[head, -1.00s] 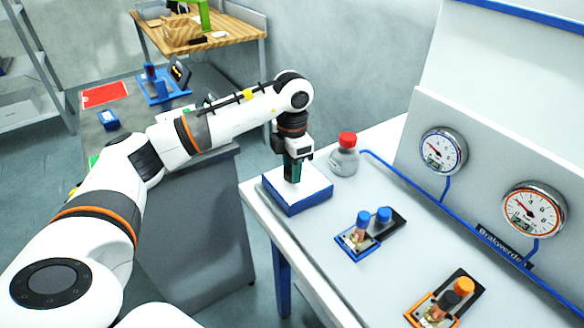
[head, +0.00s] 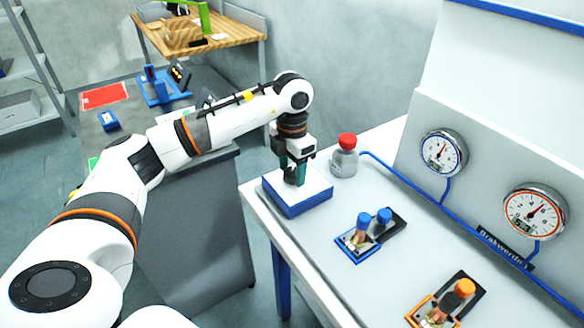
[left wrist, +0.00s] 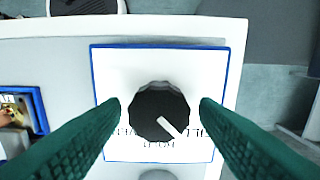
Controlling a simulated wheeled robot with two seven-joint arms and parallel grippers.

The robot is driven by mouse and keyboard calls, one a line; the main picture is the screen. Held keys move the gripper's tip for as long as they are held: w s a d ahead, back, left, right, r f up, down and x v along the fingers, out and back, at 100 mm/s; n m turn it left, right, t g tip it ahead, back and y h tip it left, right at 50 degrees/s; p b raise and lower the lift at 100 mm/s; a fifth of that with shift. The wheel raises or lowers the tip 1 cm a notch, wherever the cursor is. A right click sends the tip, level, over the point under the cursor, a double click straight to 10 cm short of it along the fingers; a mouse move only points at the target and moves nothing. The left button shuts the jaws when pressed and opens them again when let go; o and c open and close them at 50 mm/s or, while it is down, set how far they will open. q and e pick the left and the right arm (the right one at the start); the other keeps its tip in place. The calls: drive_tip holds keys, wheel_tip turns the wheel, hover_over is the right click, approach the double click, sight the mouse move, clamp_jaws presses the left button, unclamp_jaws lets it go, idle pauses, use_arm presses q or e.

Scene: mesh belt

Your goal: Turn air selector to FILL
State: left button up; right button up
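The air selector is a blue-edged box with a white top (head: 315,195), at the near left end of the white bench. In the left wrist view its white panel (left wrist: 115,68) carries a round black knob (left wrist: 152,108) with a white pointer toward the lower right. Small dark lettering runs below the knob. It appears upside down and partly covered, and the right part seems to end in "LL". My left gripper (head: 293,181) is over the box. In the left wrist view its green fingers (left wrist: 160,106) are open, one each side of the knob with gaps. My right gripper is out of view.
A blue valve set (head: 357,242) and an orange one (head: 440,308) sit along the bench. Two gauges (head: 443,154) (head: 535,212) are on the back panel, their needles pointing up and right.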

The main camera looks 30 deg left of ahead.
sight(292, 172)
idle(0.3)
use_arm(q)
drive_tip(key=shift+r, duration=0.4)
wheel_tip(292, 172, up, 11)
drive_tip(key=shift+b, duration=0.45)
